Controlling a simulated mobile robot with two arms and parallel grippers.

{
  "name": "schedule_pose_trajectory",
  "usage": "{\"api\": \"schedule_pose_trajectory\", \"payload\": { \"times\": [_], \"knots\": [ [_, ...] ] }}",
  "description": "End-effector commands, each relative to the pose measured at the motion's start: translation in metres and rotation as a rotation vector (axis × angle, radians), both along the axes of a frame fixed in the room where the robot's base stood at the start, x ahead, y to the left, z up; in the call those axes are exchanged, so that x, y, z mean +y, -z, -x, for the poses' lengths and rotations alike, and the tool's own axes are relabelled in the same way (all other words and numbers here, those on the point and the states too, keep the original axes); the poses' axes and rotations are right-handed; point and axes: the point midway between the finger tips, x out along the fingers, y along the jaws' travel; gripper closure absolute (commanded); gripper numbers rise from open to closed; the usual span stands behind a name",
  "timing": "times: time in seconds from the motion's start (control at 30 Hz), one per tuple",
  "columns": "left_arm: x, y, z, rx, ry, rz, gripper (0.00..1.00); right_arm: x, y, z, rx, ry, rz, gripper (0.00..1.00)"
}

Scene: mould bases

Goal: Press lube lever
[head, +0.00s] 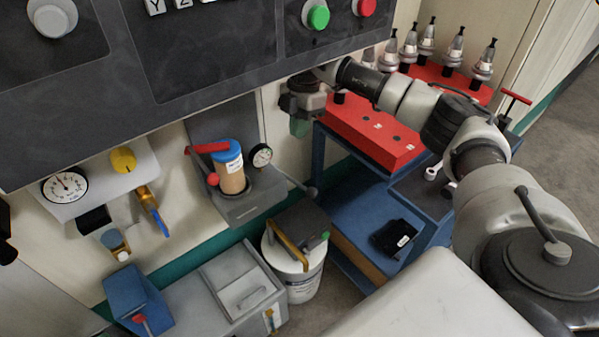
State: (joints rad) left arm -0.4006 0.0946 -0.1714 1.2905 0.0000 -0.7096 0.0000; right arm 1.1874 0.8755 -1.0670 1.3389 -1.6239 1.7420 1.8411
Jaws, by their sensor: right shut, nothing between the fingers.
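The lube unit (257,205) is a grey bracket on the machine's wall, with an amber reservoir (232,181) under a blue cap and a small round gauge (262,156). A red lever (207,148) sticks out to the left beside the cap, and a red ball (213,179) sits below it. My right gripper (300,127) is shut and empty, pointing down in front of the machine wall, right of and above the lube unit, touching neither. My left gripper is not in view.
A blue cart (345,210) with a red tool rack (375,140) stands under my right arm. A white bucket (305,285) and a grey tank (235,285) stand below the lube unit. A gauge with a yellow knob (123,160) is at left. The control panel (200,55) overhangs above.

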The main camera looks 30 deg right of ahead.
Motion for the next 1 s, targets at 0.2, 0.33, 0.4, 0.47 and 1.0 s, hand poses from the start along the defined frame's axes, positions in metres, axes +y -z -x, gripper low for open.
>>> {"api": "schedule_pose_trajectory", "payload": {
  "times": [0.2,0.33,0.4,0.47,1.0],
  "knots": [
    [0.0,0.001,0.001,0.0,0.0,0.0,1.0,0.0,0.0,0.0,0.002,0.01,-0.001,1.0],
    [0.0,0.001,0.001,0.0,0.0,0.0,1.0,0.0,0.0,0.0,0.002,0.008,0.0,1.0],
    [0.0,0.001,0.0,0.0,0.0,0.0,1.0,0.0,0.003,0.0,0.003,0.008,0.0,1.0],
    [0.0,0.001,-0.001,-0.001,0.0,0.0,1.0,0.001,0.007,0.001,0.003,0.008,0.0,1.0],
    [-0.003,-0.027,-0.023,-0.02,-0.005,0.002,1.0,0.018,0.107,0.015,0.005,0.008,0.001,1.0]
  ]
}}
